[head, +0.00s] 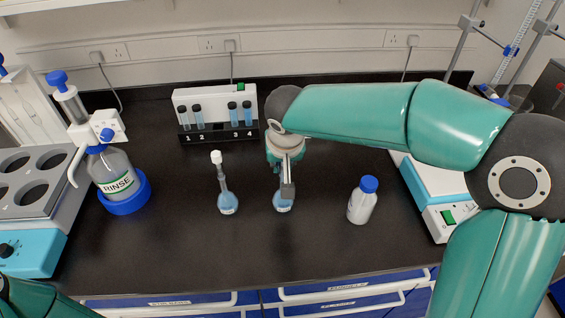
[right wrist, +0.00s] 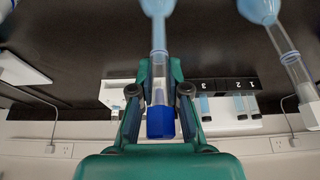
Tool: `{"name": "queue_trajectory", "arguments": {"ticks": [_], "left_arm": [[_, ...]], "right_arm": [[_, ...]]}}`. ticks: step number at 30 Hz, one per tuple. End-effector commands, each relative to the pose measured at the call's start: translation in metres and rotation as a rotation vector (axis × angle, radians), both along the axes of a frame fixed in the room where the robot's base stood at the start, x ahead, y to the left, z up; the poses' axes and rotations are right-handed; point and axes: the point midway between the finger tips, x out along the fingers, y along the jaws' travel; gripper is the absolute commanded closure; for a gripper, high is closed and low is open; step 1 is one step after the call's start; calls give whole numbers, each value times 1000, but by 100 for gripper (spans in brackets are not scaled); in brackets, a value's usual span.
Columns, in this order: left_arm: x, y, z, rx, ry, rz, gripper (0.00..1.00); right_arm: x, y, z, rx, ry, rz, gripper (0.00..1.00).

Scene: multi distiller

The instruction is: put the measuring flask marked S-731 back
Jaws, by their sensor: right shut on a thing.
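My right gripper (head: 288,188) is shut on the neck of a flask with blue liquid (head: 283,204), pointing down over the middle of the bench. In the right wrist view the flask's blue cap (right wrist: 160,122) sits between the fingers (right wrist: 159,92), with its bulb (right wrist: 158,6) at the picture's top edge. The flask looks upright; I cannot tell whether its base touches the bench. A second flask with a white stopper (head: 226,203) stands upright to its left. It also shows in the right wrist view (right wrist: 262,9). No S-731 mark is readable. My left gripper is out of view.
A vial rack numbered 1 to 4 (head: 214,136) stands behind the flasks. A RINSE bottle (head: 117,175) stands in a blue ring at left, beside a unit with round wells (head: 30,240). A blue-capped white bottle (head: 361,207) and a white-and-blue device (head: 440,215) are at right.

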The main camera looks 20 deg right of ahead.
Motion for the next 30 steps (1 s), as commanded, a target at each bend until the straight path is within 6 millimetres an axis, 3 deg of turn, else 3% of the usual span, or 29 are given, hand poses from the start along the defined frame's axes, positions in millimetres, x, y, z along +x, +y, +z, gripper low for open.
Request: {"name": "queue_trajectory", "arguments": {"ticks": [2, 3, 7, 20, 30], "left_arm": [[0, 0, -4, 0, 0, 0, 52], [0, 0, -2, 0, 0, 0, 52], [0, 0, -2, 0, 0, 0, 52], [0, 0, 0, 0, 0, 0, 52], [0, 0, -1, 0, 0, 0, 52]], "right_arm": [[0, 0, -3, 0, -1, 0, 100], [0, 0, -1, 0, 0, 0, 78], [0, 0, -1, 0, 0, 0, 60], [-1, 0, 6, -1, -2, 0, 60], [-24, 7, 62, 2, -5, 0, 60]]}}
